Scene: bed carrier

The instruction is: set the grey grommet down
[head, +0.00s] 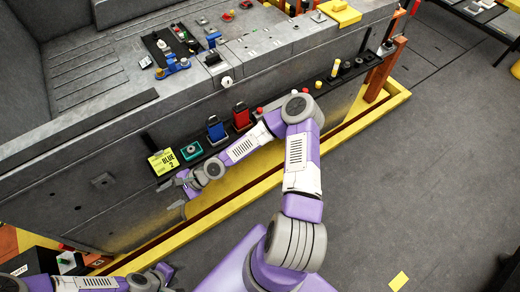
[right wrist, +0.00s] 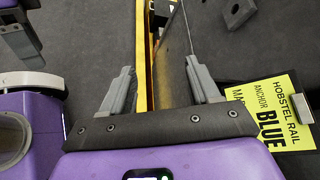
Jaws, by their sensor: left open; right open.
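I cannot pick out a grey grommet for certain in either view. Small dark round pieces (head: 346,65) stand toward the right end of the black rail, too small to identify. My right gripper (head: 176,194) is open beside the bed's side wall, below the yellow BLUE 2 label (head: 162,162). In the right wrist view its two grey fingers (right wrist: 160,88) stand wide apart with nothing gripped between them. The yellow label (right wrist: 270,118) is right of the fingers there. My left gripper (head: 170,276) is open at the bottom left, low beside the yellow floor rail, apparently empty.
The grey bed carrier (head: 60,205) fills the left. Its black side rail (head: 270,113) bears a teal piece (head: 191,151), a blue piece (head: 216,130) and a red piece (head: 241,116).

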